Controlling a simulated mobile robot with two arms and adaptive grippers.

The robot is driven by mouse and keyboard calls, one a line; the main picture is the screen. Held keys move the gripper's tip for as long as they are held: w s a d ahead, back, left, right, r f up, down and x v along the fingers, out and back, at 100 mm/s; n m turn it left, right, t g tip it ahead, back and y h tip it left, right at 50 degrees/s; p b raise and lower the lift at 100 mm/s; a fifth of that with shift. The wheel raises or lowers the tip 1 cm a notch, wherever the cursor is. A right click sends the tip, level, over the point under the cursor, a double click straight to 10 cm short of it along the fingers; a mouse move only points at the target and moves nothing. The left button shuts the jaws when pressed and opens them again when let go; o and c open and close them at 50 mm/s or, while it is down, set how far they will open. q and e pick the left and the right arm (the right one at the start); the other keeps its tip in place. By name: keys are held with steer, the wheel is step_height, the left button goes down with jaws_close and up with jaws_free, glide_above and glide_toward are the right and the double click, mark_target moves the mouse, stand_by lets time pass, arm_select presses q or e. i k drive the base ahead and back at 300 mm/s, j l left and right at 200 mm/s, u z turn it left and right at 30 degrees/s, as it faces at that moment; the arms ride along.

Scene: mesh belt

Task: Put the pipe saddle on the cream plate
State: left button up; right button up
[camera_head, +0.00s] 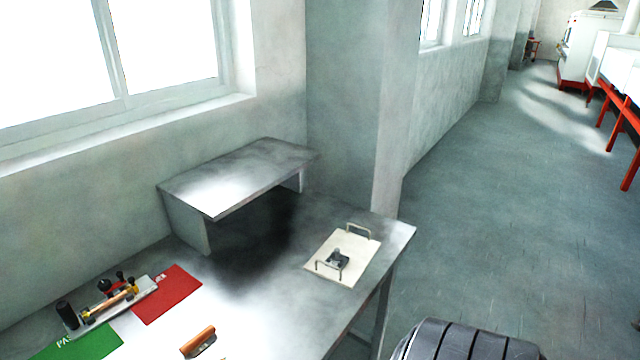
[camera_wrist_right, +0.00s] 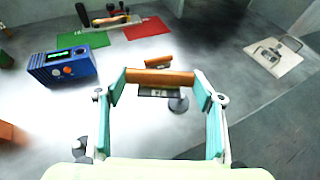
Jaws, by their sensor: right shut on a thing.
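The cream plate (camera_head: 315,262) lies near the table's right end, with a wire handle at each end; it also shows at the upper right of the right wrist view (camera_wrist_right: 288,64). A small dark grey piece (camera_head: 339,257), possibly the pipe saddle, rests on the plate between the handles. My right gripper (camera_wrist_right: 160,82), with teal fingers, shows only in the right wrist view. It is shut on a brown-handled thing (camera_wrist_right: 160,77), held lengthwise between the fingers. A grey part and a dark round part show below the handle; whether they belong to it is unclear. My left gripper is not in view.
A second brown-handled tool (camera_head: 198,341) lies on the table. Red (camera_head: 167,294) and green (camera_head: 90,343) mats lie at left beside a grey tray with tools (camera_head: 108,303). A blue box (camera_wrist_right: 62,69) stands left in the wrist view. A raised shelf (camera_head: 240,175) stands behind.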

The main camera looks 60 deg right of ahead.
mark_target(349, 247)
steer(key=l+u, duration=0.3)
steer(key=l, duration=0.15)
steer(key=l+u, duration=0.25)
steer(key=l, duration=0.15)
steer(key=k+l+u, duration=0.15)
steer(key=l+u, duration=0.15)
steer(key=l, duration=0.15)
steer(key=k+l, duration=0.1)
steer(key=l, duration=0.3)
steer(key=k+l, duration=0.15)
steer(key=l, duration=0.3)
steer(key=k+l+u, duration=0.1)
steer(key=l, duration=0.3)
steer(key=k+l, duration=0.15)
steer(key=l, duration=0.25)
steer(key=k+l, duration=0.15)
steer(key=l, duration=0.25)
steer(key=k+l+u, duration=0.1)
steer(key=l, duration=0.35)
steer(key=k+l, duration=0.2)
steer(key=l, duration=0.2)
